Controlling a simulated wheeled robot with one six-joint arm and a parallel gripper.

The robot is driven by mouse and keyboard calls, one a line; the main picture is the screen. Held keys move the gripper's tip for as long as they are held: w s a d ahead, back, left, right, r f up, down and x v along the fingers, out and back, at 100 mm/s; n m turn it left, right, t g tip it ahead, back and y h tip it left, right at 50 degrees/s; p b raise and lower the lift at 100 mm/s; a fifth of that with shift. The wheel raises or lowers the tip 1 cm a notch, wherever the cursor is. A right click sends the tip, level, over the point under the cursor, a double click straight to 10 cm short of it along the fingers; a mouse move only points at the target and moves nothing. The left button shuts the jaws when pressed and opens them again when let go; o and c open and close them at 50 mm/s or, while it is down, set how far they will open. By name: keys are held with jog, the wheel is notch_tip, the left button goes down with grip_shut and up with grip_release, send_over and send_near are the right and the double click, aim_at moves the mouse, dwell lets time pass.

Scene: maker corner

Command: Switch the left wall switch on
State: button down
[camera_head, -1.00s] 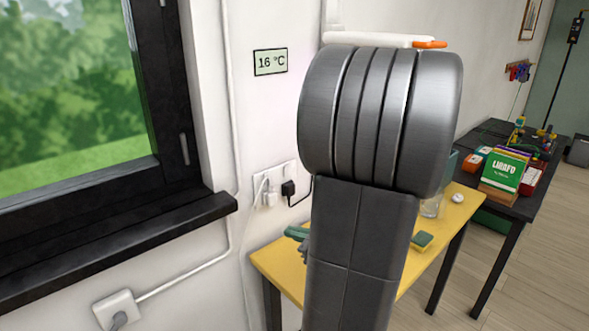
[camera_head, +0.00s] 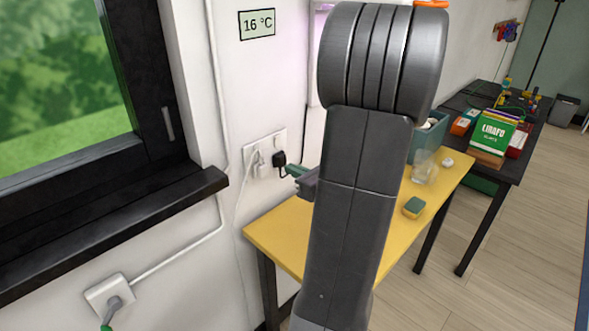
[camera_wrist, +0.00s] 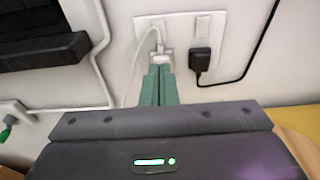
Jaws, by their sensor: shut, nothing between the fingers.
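A white wall plate (camera_head: 250,151) is on the wall left of my arm; in the wrist view the plate (camera_wrist: 225,68) holds a pale left switch or socket part (camera_wrist: 150,27) and a pale right one (camera_wrist: 203,25). A white plug with a cable (camera_wrist: 160,52) is below the left part, and a black plug (camera_wrist: 200,60) is below the right. My gripper (camera_head: 290,169) has green fingers, shut and empty. In the wrist view its tips (camera_wrist: 160,68) point at the white plug, just below it in the picture. I cannot tell whether they touch, or how either switch is set.
A yellow table (camera_head: 280,236) stands under the plate, with a sponge (camera_head: 413,207) and a clear glass (camera_head: 424,167). A black window sill (camera_head: 120,225) juts out at left. A separate socket with a plug (camera_head: 108,293) is low on the wall. A 16 °C display (camera_head: 257,24) hangs above.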

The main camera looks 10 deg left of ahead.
aim_at(259, 155)
jog(key=p+x, duration=0.1)
jog(key=x, duration=1)
jog(key=shift+w+a+f+b, duration=0.15)
jog(key=shift+f+b, duration=0.15)
jog(key=shift+b, duration=0.4)
jog(key=shift+r, duration=0.3)
jog(key=shift+f, duration=0.1)
jog(key=s+d+f+b, duration=0.1)
jog(key=s+d+b, duration=0.1)
jog(key=s+d, duration=0.6)
jog(key=d, duration=0.3)
jog(key=shift+s+f, duration=0.3)
jog(key=shift+f, duration=0.05)
jog(key=shift+w+a, duration=0.1)
